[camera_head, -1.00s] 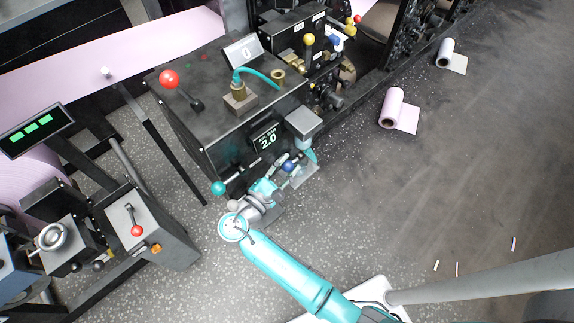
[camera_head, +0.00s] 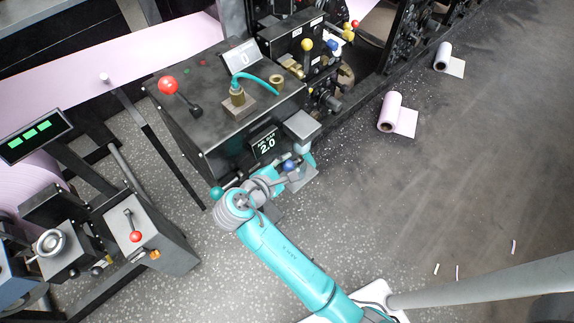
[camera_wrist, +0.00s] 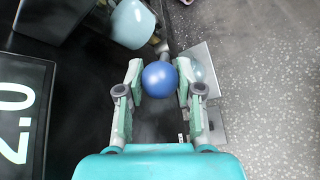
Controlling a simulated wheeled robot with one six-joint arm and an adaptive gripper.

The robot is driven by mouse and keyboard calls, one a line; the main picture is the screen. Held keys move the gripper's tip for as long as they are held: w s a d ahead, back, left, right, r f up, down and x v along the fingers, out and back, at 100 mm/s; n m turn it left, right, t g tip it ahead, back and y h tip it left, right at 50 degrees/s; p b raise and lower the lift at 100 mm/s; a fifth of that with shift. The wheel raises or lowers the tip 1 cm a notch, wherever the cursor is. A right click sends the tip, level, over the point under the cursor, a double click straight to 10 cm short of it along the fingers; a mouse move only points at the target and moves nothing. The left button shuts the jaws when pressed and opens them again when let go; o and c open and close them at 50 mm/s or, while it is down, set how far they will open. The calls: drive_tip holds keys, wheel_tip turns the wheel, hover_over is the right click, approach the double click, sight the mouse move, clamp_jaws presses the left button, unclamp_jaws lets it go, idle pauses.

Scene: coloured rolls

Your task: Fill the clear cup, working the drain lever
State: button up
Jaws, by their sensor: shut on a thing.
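The drain lever's blue ball knob (camera_head: 289,165) is at the front of the black machine, below the grey box. In the wrist view the blue knob (camera_wrist: 160,78) sits between the two fingertips. My gripper (camera_wrist: 160,80) is shut on it, with a pad on either side. A pale teal vessel (camera_wrist: 131,22) hangs close by, at upper left. What looks like the clear cup (camera_wrist: 200,70) stands on a grey plate (camera_wrist: 205,52), partly hidden behind the right finger. The cup's fill level cannot be made out.
A display (camera_head: 265,145) reads 2.0 on the machine's front. A teal ball knob (camera_head: 216,193) is left of my wrist. Paper rolls (camera_head: 390,110) lie on the open floor to the right.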

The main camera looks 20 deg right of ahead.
drive_tip(key=o, duration=1.2)
drive_tip(key=shift+c, duration=0.2)
drive_tip(key=v, duration=1.2)
